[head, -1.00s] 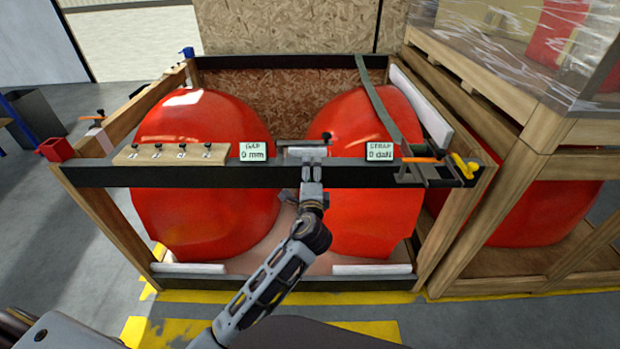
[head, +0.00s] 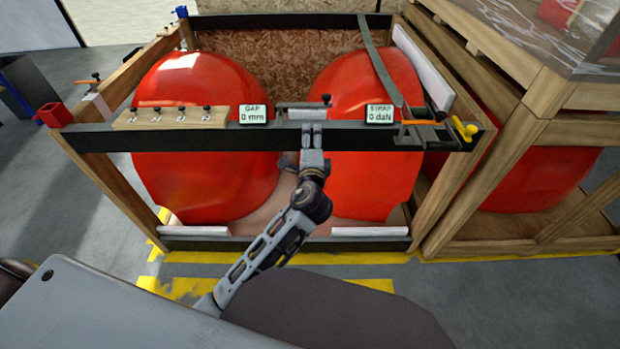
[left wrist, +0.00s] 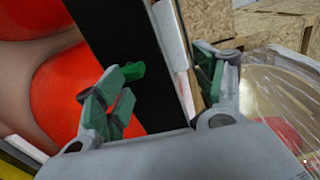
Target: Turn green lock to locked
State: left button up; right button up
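In the left wrist view a small green lever (left wrist: 132,71), which looks like the green lock, stands against the black beam (left wrist: 120,40). My left gripper (left wrist: 160,88) has its green-padded fingers apart, one on each side of the beam. The lever is close beside the left finger; I cannot tell whether they touch. In the head view my left gripper (head: 312,133) is at the middle of the crate's front black beam (head: 200,137), below a grey block (head: 305,113). The green lever cannot be made out there. My right gripper is not in view.
Two large red nosecones (head: 205,185) stand in the wooden crate behind the beam. A gap display (head: 253,114) reads 0 mm and a strap display (head: 379,113) reads 0 daN. An orange handle (head: 425,122) and a yellow hook (head: 465,128) sit at the right.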

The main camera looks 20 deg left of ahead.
pick_arm(q)
jog(key=f+v, duration=0.2)
jog(key=v, duration=1.1)
dwell(1.9)
jog(key=shift+s+f, duration=0.1)
jog(key=shift+p, duration=0.35)
jog(key=shift+a, duration=0.1)
dwell(0.4)
